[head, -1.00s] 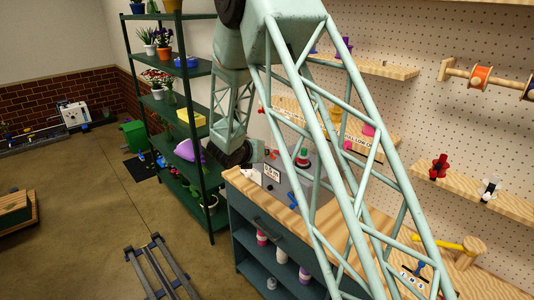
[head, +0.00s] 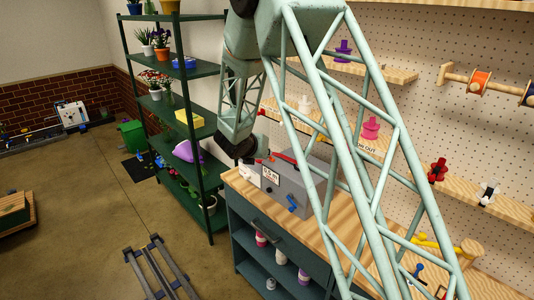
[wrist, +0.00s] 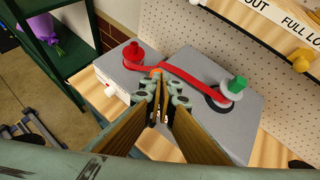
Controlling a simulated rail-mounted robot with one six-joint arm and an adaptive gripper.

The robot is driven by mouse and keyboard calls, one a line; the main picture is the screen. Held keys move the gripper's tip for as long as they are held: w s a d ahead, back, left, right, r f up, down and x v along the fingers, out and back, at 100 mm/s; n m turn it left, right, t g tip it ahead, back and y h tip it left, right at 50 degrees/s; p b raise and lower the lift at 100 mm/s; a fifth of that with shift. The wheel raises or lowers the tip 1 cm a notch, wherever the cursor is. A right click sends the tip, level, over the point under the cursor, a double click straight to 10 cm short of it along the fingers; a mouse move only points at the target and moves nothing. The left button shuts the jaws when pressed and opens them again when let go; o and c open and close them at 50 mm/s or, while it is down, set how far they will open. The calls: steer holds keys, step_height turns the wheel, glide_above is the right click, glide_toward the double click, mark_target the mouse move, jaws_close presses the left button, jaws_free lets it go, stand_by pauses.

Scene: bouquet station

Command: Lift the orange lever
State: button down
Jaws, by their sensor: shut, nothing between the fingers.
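A grey box (wrist: 200,65) stands on the wooden bench top. On it is a long red bar (wrist: 195,80), running from near my gripper to a dark ring beside a green-topped white knob (wrist: 234,88). A small orange piece (wrist: 156,72) shows at my fingertips; I cannot tell whether it is the orange lever's end or whether they touch. A red knob on a red disc (wrist: 133,53) is at the left. My gripper (wrist: 161,88) is shut and empty over the box's near side, hiding part of it. The box (head: 297,188) also shows in the head view, with a blue lever (head: 292,202) on its front.
A green shelf rack (head: 190,120) with plants stands left of the bench (head: 240,185). A pegboard wall (head: 430,115) with wooden shelves and coloured pegs rises behind. A yellow handle (head: 436,243) lies at the bench's right.

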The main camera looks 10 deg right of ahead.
steer(key=shift+w+d+r+g+y+p, duration=0.25)
steer(key=shift+d+r+g+y+p, duration=0.2)
steer(key=shift+p, duration=0.55)
steer(key=shift+w+d+r+m+g+y+p, duration=0.25)
steer(key=shift+d+g+y+p, duration=0.2)
steer(key=shift+p, duration=0.35)
steer(key=shift+w+d+r+m+g+y+p, duration=0.25)
steer(key=shift+g+y+p, duration=0.2)
steer(key=shift+p, duration=0.35)
stand_by(2.8)
